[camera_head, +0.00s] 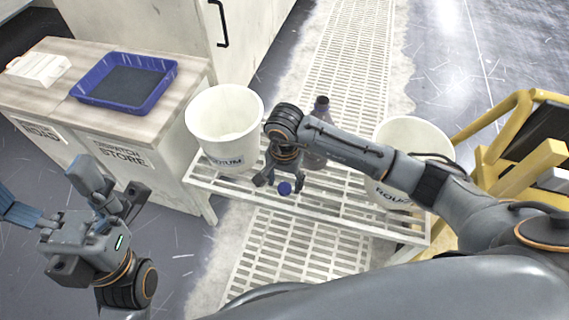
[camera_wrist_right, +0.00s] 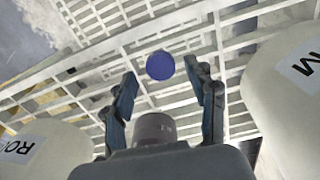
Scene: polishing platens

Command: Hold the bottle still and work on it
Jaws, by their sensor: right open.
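A small round blue cap (camera_head: 284,188) lies just beyond my right gripper's fingertips; in the right wrist view the cap (camera_wrist_right: 160,65) shows between the tips, with a gap on both sides. My right gripper (camera_head: 279,183) points down over the rack, open and empty; its two fingers (camera_wrist_right: 160,76) are spread in the wrist view. My left gripper (camera_head: 108,195) is at the lower left, away from the bottle; its jaw opening is unclear.
The white rack (camera_head: 330,208) bears a white tub (camera_head: 222,125) left of the bottle and another tub (camera_head: 415,140) to the right. A bench (camera_head: 178,85) with a blue tray (camera_head: 125,82) stands at left. A yellow frame (camera_head: 500,125) is at right.

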